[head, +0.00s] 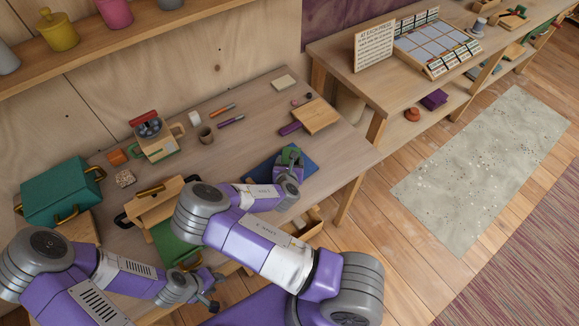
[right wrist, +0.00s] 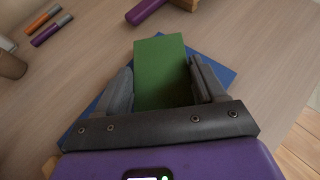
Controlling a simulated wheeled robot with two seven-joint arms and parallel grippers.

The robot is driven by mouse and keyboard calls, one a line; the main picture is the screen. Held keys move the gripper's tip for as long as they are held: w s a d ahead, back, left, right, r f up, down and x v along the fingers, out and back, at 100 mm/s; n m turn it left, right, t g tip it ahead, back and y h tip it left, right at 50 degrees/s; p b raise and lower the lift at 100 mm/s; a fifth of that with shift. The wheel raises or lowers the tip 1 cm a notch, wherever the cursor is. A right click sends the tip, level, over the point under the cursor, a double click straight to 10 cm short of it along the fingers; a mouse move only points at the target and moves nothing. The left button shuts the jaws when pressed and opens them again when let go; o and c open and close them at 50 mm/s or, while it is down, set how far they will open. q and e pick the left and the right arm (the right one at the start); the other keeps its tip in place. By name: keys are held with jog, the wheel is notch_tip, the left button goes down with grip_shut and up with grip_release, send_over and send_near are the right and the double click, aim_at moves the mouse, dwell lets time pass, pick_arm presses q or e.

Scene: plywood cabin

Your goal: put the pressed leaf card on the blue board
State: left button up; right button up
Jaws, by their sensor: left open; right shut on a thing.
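My right gripper (head: 290,176) is shut on a green rectangular piece, which shows between its fingers in the right wrist view (right wrist: 162,72). No leaf shows on the green face I see, so I cannot tell for sure that it is the pressed leaf card. The blue board (head: 302,160) lies on the table under this gripper; its edges also show around the green piece in the right wrist view (right wrist: 222,73). I cannot tell whether the piece touches the board. My left gripper (head: 207,286) is open at the table's front edge, near a green panel (head: 174,243).
A wooden box (head: 158,198) and a teal case (head: 62,190) stand on the left of the table. A purple block (head: 290,129) and a wooden board (head: 316,116) lie behind the blue board. Shelving is at right.

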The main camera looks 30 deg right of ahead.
jog(key=shift+f, duration=1.4)
jog(key=shift+f+b, duration=0.1)
jog(key=shift+b, duration=0.2)
jog(key=o, duration=1)
jog(key=shift+o, duration=0.2)
jog(key=p+v, duration=0.1)
jog(key=v, duration=1.1)
